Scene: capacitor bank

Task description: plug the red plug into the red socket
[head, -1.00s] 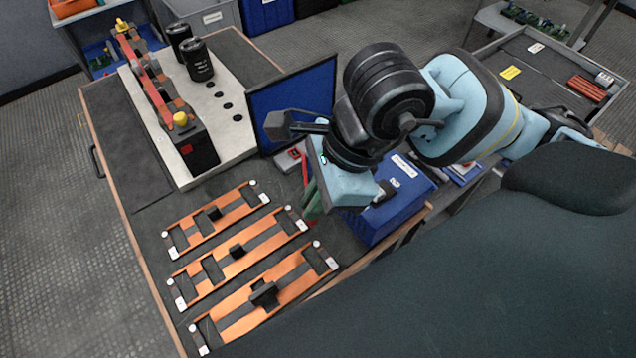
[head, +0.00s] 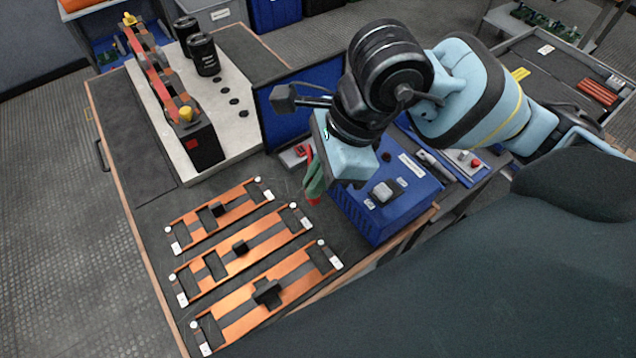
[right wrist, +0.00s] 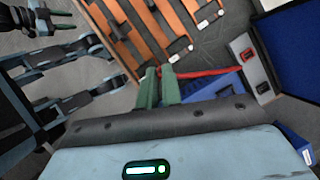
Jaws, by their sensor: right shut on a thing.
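My right gripper (head: 313,190) has green fingers that point down above the dark table mat. It is shut on the red plug (head: 313,201), of which only a small red part shows below the fingertips. In the right wrist view the green fingertips (right wrist: 158,82) are close together, and a red lead (right wrist: 205,72) runs from them to the right. The red socket (head: 300,150) is on a small grey box behind the gripper; it also shows in the right wrist view (right wrist: 248,54). The plug is apart from the socket.
Copper bars (head: 240,247) with black blocks lie to the left of the gripper. A blue box (head: 385,210) with a grey knob stands close on its right. A blue panel (head: 280,115) stands behind the socket box. A pale board (head: 235,130) carries black capacitors (head: 204,55).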

